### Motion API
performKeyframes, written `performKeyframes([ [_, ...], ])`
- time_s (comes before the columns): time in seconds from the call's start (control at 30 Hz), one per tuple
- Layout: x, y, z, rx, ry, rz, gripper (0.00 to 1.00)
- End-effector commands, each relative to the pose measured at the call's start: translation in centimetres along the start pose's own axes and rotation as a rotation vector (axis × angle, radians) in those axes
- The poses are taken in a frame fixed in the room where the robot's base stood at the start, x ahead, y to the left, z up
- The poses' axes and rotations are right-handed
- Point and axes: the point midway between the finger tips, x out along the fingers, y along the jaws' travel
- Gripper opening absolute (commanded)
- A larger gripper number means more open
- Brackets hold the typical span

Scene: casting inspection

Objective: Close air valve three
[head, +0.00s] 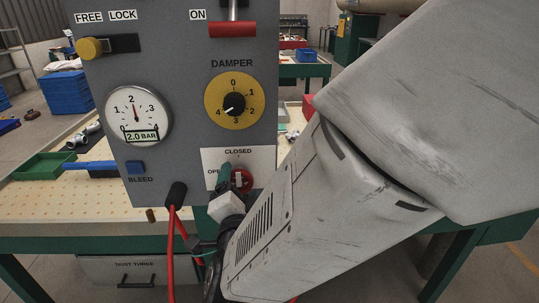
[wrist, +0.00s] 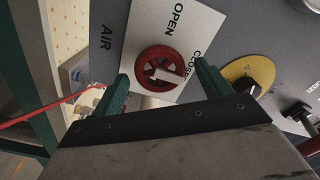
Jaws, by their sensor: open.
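In the head view one finger shows left of the knob and partly covers OPEN.
The panel (head: 180,60) also carries a yellow damper dial (head: 234,100), a gauge (head: 138,113) reading about 2 bar, a blue bleed lever (head: 105,168), a yellow lock knob (head: 90,48) and a red handle (head: 232,29). Red hoses (head: 171,250) hang just left of my gripper.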

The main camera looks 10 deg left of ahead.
Motion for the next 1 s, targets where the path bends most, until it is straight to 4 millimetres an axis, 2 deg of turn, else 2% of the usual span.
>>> performKeyframes([
  [0.1,-2.3,-0.1,0.1,0.001,-0.004,-0.002,0.77],
  [0.3,-4.8,0.0,0.0,0.001,-0.002,-0.001,0.77],
  [0.77,-5.4,0.2,0.2,-0.014,-0.011,0.008,0.77],
  [0.87,-5.5,1.0,1.9,-0.052,-0.097,0.048,0.77],
  [1.0,-7.1,3.0,7.2,-0.169,-0.383,0.121,0.77],
])
